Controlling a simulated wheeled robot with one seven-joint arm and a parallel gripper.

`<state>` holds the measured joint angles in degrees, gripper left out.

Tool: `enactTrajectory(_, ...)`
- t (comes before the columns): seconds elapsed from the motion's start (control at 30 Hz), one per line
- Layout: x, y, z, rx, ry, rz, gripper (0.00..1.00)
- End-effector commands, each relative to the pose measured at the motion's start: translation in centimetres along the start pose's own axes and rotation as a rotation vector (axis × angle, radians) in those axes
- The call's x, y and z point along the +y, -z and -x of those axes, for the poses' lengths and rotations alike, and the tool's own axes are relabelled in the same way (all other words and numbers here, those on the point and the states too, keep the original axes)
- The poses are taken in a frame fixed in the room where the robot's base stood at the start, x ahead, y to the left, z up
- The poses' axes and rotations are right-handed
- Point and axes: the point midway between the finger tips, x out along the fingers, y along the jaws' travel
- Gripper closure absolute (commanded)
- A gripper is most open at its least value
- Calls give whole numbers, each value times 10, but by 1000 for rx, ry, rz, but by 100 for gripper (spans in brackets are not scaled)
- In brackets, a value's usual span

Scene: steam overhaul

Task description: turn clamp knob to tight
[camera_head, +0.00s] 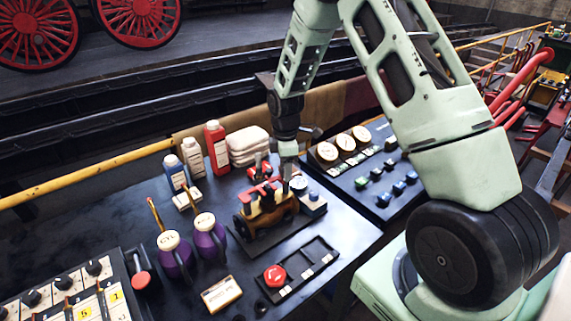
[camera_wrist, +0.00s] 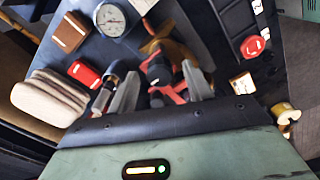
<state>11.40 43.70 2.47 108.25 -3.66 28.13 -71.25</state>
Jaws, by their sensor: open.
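The clamp fixture (camera_head: 268,212) is a brown and brass body with red clamp parts (camera_head: 262,190) on top, standing on a dark base plate on the bench. My gripper (camera_head: 287,170) points down over the fixture's back right side. In the wrist view, its two grey fingers (camera_wrist: 160,82) are apart. A dark knob-like part (camera_wrist: 158,70) with red beside it shows between them. I cannot tell whether the fingers touch it. The fixture's lower part is partly hidden by the fingers and the gripper body in the wrist view.
A round gauge (camera_wrist: 110,19) stands close to the fixture. Purple oil cans (camera_head: 207,238), a red bottle (camera_head: 216,147) and folded cloths (camera_head: 248,145) stand around it. A red mushroom button (camera_head: 275,276) is in front. A panel with dials (camera_head: 360,166) is at right.

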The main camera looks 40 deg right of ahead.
Motion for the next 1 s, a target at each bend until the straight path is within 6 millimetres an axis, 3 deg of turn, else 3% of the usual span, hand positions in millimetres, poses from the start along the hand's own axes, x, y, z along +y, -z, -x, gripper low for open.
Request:
enactTrajectory(0.3, 0, 0, -2, 0, 0, 0, 49)
enactTrajectory(0.47, 0, 0, -2, 0, 0, 0, 94)
enactTrajectory(1.0, 0, 1, -4, 1, -1, -125, 94)
